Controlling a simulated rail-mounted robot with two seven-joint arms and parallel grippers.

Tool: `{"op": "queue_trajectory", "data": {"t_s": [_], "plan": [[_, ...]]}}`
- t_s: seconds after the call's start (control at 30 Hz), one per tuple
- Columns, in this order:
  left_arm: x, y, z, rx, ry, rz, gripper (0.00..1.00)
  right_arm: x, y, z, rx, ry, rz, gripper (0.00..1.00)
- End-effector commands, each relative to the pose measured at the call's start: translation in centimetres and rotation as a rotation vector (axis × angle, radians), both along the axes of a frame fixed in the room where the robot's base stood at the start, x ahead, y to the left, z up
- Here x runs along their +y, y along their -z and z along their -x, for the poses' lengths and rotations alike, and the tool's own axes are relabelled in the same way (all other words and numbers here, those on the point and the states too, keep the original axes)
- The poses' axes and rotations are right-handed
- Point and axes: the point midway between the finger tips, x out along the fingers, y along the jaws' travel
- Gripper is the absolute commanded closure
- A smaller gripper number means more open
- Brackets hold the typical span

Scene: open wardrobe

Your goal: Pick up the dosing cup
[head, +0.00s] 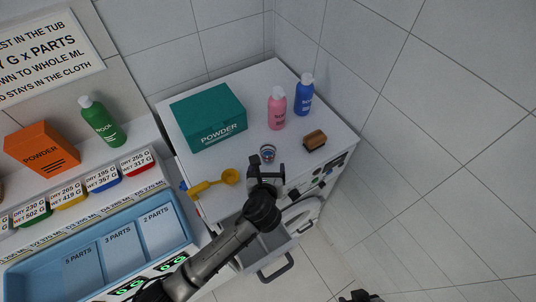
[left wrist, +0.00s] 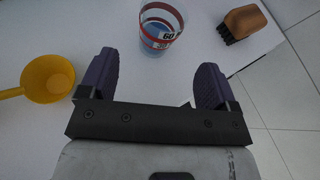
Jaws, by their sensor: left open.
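The dosing cup (head: 267,153) is a small clear cup with red and blue markings, standing upright on the white machine top. In the left wrist view the dosing cup (left wrist: 162,28) is near the top centre, with blue inside it and its upper rim cut off by the frame. My left gripper (head: 266,174) is just on the near side of the cup, open. In the left wrist view the gripper (left wrist: 156,66) has its purple fingers apart, with the cup beyond the gap between them and nothing held. A dark part at the bottom edge may be my right gripper (head: 360,297), mostly cut off.
A yellow scoop (head: 228,177) lies left of the cup, a wooden brush (head: 314,140) right. Behind stand a green powder box (head: 208,116), pink bottle (head: 277,108) and blue bottle (head: 304,94). An open drawer (head: 266,246) is below. The blue divided tub (head: 100,262) is left.

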Motion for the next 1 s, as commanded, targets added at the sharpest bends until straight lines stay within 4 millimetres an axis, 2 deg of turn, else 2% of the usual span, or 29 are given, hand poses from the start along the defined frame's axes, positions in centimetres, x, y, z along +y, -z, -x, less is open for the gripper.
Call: {"op": "queue_trajectory", "data": {"t_s": [0.1,0.2,0.47,0.8,1.0], "plan": [[-0.1,0.7,-1.6,0.0,-0.003,0.001,0.17,-0.1,0.1,0.0,-0.001,-0.004,0.005,0.57],[-0.2,1.0,-2.5,0.0,-0.002,0.001,0.17,-0.2,0.1,0.0,-0.001,-0.004,0.007,0.57],[-0.2,1.5,-3.5,0.001,-0.001,0.004,0.17,-0.2,0.1,-0.1,-0.001,-0.003,0.006,0.57],[-0.4,3.3,-6.7,0.0,-0.002,0.002,0.17,0.0,0.1,-0.1,-0.001,0.002,-0.001,0.57],[-0.5,3.7,-7.7,0.0,0.0,0.003,0.17,0.1,0.1,-0.1,-0.001,0.004,-0.005,0.57]]}}
